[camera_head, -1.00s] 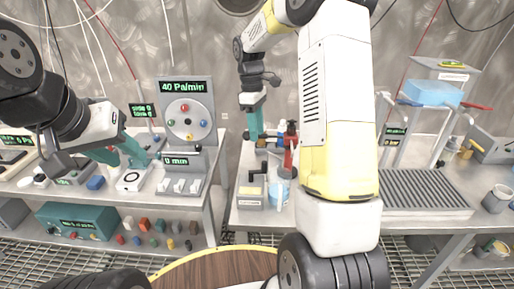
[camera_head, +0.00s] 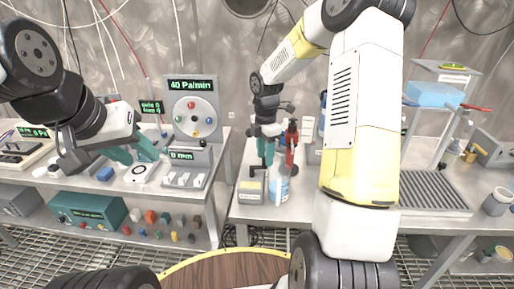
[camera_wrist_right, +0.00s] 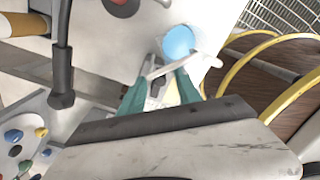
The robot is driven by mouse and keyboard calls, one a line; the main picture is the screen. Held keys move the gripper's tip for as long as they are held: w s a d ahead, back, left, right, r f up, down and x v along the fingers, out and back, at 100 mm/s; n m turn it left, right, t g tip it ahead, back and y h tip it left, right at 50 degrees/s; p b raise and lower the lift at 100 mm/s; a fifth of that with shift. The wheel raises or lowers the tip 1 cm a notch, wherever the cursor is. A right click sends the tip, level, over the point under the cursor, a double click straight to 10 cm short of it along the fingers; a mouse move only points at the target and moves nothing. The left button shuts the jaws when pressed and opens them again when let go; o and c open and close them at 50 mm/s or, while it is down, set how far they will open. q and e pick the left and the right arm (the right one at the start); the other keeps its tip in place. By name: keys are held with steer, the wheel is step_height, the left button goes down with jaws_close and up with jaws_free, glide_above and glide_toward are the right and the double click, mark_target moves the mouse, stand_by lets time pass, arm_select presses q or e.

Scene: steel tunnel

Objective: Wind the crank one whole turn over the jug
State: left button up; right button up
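The jug (camera_head: 281,188), pale with blue on it, stands on the middle bench. In the right wrist view a round blue patch (camera_wrist_right: 180,42), apparently its mouth, lies just beyond my fingertips. A small box with a yellow label and dark upright part (camera_head: 250,190) stands left of the jug; the crank itself is hard to make out. My right gripper (camera_head: 267,162) points down above this box, close to the jug. Its teal fingers (camera_wrist_right: 162,78) are apart, with a small dark piece between them; contact is unclear. My left gripper (camera_head: 134,154) is open and empty over the left bench.
A gauge panel (camera_head: 192,110) reading 40 Pa/min stands on the left bench. A ribbed tray (camera_head: 435,188) and blue block (camera_head: 433,94) are at right. A round wooden top (camera_head: 225,270) is in front.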

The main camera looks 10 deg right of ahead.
steer(key=shift+f, duration=0.4)
jaws_close()
steer(key=shift+s+m, duration=0.1)
steer(key=shift+m, duration=0.2)
steer(key=m, duration=0.1)
steer(key=s+m, duration=0.1)
steer(key=m, duration=0.1)
steer(key=shift+s+a, duration=0.15)
steer(key=shift+a, duration=0.15)
steer(key=m, duration=0.2)
steer(key=s+a+m, duration=0.1)
steer(key=m, duration=0.2)
steer(key=s+a+m, duration=0.1)
steer(key=m, duration=0.1)
steer(key=shift+s+a+m, duration=0.1)
steer(key=shift+a+m, duration=0.15)
steer(key=shift+m, duration=0.65)
steer(key=shift+a+m, duration=0.25)
steer(key=shift+m, duration=0.65)
